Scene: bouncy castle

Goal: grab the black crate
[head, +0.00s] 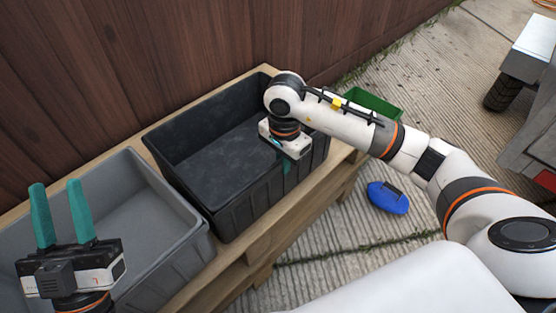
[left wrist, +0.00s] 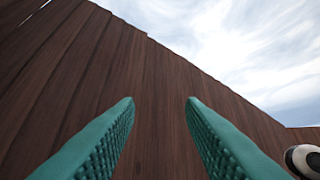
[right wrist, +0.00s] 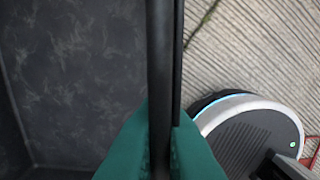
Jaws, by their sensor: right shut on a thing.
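The black crate (head: 215,128) stands empty and upright on a wooden bench, beside a grey crate. My right gripper (head: 285,170) reaches down over its near right wall. In the right wrist view, the teal fingers (right wrist: 160,150) are shut on the black crate's rim (right wrist: 162,60), one on each side of the wall. The crate's floor (right wrist: 70,70) shows to the left there. My left gripper (head: 62,215) is open and empty, pointing up above the grey crate. In the left wrist view its fingers (left wrist: 160,130) stand apart before the fence.
The grey crate (head: 150,200) is to the left on the wooden bench (head: 265,235). A plank fence (head: 150,60) rises behind. A green crate (head: 372,103) and a blue object (head: 387,197) are on the concrete to the right. A trailer-like vehicle (head: 530,110) stands far right.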

